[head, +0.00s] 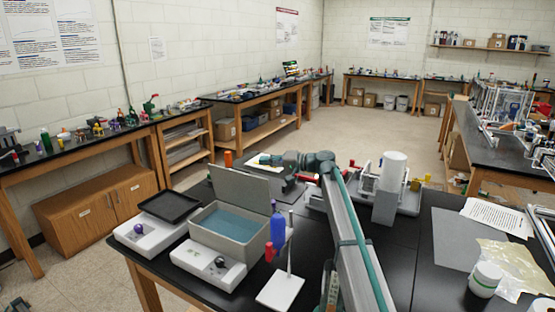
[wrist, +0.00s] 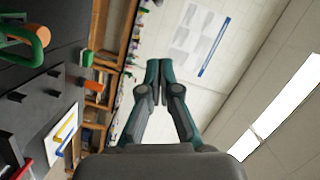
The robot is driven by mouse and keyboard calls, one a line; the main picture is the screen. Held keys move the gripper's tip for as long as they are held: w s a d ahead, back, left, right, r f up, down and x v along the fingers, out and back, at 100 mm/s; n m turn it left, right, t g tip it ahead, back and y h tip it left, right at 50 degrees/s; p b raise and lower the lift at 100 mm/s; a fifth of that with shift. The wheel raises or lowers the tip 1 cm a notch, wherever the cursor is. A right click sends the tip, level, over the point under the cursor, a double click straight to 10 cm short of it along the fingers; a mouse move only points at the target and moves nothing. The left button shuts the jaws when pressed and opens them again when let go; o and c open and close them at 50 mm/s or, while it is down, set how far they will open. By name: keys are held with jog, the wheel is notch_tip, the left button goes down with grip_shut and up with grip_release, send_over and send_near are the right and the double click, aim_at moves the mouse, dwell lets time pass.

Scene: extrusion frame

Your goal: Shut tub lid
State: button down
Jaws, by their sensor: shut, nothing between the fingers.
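The grey tub (head: 225,236) stands open on the near black bench in the head view, with a flat blue-green surface inside. Its grey lid (head: 238,190) stands up, tilted back along the tub's far side. My gripper shows in the wrist view with its two fingertips (wrist: 158,68) together and nothing between them. In the head view my arm reaches up over the bench and its wrist end lies behind and right of the lid, apart from it in the picture. The fingertips are hard to make out there. The tub and lid are not recognisable in the wrist view.
A white machine (head: 392,175) stands farther right.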

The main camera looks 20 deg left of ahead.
aim_at(243, 187)
jog(key=shift+s+a+f+p, duration=0.3)
jog(key=shift+s+a+p, duration=0.1)
jog(key=shift+s+a, duration=0.25)
jog(key=shift+s+a+f+p, duration=0.3)
jog(key=shift+s+a+p, duration=0.2)
jog(key=shift+a, duration=0.2)
jog(key=shift+s+a+f+p, duration=0.3)
jog(key=shift+s+a+p, duration=0.05)
jog(key=shift+s+a, duration=0.35)
